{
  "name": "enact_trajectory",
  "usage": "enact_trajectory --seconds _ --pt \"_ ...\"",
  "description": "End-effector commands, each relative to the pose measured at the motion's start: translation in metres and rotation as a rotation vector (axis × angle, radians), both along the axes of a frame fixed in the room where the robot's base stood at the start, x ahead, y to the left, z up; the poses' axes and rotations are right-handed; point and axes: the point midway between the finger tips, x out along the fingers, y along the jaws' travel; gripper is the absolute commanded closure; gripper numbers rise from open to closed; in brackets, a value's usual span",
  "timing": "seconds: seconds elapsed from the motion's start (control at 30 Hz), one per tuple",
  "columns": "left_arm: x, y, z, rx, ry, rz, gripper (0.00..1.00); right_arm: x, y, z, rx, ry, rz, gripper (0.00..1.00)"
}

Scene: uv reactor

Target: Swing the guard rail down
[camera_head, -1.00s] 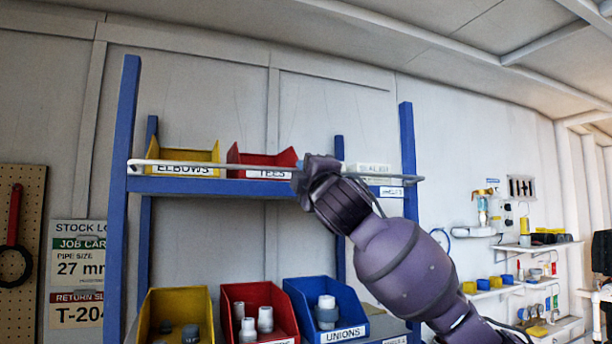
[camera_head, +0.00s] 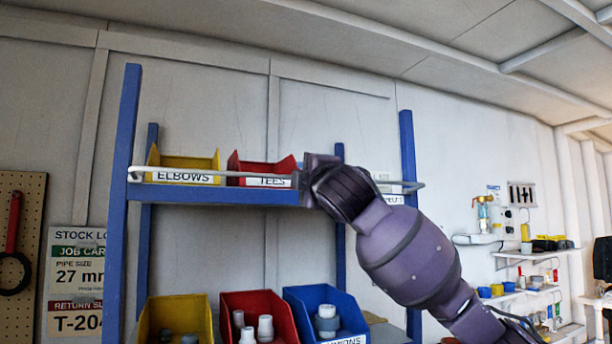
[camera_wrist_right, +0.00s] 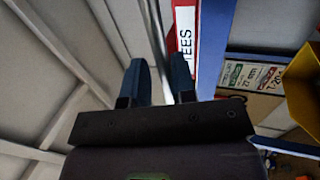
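The guard rail (camera_head: 230,172) is a thin grey bar along the front of the upper blue shelf. It runs level just above the shelf edge, with bent ends near the left and right posts. My right gripper (camera_head: 308,182) is at the rail, right of its middle, and the wrist hides that stretch and the fingertips in the head view. In the right wrist view the rail (camera_wrist_right: 156,35) passes between the two dark blue fingers of my right gripper (camera_wrist_right: 158,72). The fingers stand apart, with some gap beside the rail. My left gripper is not in view.
A yellow ELBOWS bin (camera_head: 184,163) and a red TEES bin (camera_head: 262,165) sit behind the rail on the upper shelf. Several open bins, among them a blue one (camera_head: 330,312), hold fittings below. A pegboard (camera_head: 20,260) is on the left.

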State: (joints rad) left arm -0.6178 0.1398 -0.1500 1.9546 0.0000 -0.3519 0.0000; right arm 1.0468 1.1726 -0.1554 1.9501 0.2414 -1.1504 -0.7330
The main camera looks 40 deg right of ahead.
Motion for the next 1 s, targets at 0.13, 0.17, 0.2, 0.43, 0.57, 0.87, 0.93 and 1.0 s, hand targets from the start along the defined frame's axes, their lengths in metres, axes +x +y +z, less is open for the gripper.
enact_trajectory --seconds 0.13,0.17,0.2,0.43,0.57,0.87,0.93,1.0 --pt "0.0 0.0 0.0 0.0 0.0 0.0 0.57 0.0 0.0 0.0 0.0 0.0 0.0 0.65" --pt "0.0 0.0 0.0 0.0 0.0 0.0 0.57 0.0 0.0 0.0 0.0 0.0 0.0 0.65" --pt "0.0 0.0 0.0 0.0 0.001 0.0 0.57 0.0 0.0 0.0 0.0 0.0 0.0 0.65" --pt "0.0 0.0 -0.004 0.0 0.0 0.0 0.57 -0.008 0.002 -0.003 -0.002 -0.003 0.001 0.65" --pt "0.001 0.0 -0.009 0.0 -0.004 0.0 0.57 -0.025 0.006 -0.01 -0.002 -0.003 0.001 0.65" --pt "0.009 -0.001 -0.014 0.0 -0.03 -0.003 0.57 -0.074 0.018 -0.027 -0.003 -0.001 0.0 0.65" --pt "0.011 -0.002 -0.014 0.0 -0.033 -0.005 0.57 -0.083 0.02 -0.03 -0.001 -0.001 0.0 0.65" --pt "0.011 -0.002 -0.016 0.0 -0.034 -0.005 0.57 -0.09 0.022 -0.032 -0.001 -0.001 0.001 0.65"
